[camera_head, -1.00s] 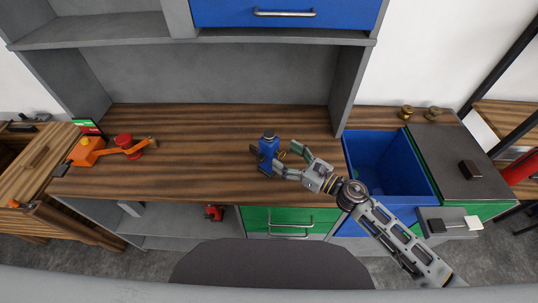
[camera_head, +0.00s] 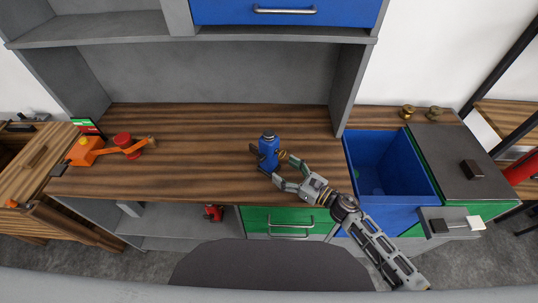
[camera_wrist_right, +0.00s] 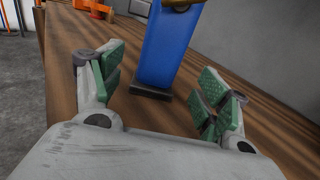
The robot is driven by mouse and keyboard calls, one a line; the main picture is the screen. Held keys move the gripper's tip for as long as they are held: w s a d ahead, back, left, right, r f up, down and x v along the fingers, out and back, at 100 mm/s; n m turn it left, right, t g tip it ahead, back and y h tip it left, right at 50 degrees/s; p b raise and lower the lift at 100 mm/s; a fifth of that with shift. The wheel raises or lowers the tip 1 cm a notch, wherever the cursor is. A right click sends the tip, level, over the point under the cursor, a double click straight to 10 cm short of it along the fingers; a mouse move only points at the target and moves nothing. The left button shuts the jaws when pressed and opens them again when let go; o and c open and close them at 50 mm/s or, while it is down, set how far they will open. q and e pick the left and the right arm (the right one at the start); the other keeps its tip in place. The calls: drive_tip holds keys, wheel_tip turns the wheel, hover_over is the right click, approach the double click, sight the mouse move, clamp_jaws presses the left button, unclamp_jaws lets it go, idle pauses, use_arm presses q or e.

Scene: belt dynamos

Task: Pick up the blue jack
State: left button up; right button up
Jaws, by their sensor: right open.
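The blue jack (camera_head: 268,153) stands upright on the wooden worktop, right of the middle in the head view. In the right wrist view the jack (camera_wrist_right: 171,45) shows as a blue body on a dark base, its top cut off by the frame. My right gripper (camera_head: 279,169) is open at the near right side of the jack. In the wrist view its green-padded fingers (camera_wrist_right: 160,88) are spread, with the jack just beyond and between them. I see no contact with the jack. My left gripper is not in view.
An orange robot-arm-like device (camera_head: 100,149) stands at the left of the worktop (camera_head: 205,160). An open blue bin (camera_head: 388,170) is at the right, beside a grey-topped cabinet (camera_head: 450,155). A grey shelf wall (camera_head: 210,75) rises behind. The middle of the worktop is clear.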

sight(275, 164)
drive_tip(key=shift+w+a+r, duration=0.1)
drive_tip(key=shift+w+a, duration=0.3)
drive_tip(key=shift+a, duration=0.1)
drive_tip(key=shift+a, duration=0.1)
drive_tip(key=shift+w+a+r+p, duration=0.1)
drive_tip(key=shift+w+a+p, duration=0.2)
drive_tip(key=shift+w+a, duration=0.15)
drive_tip(key=shift+p+x, duration=0.55)
drive_tip(key=shift+x, duration=1.85)
clamp_jaws()
drive_tip(key=shift+r, duration=0.1)
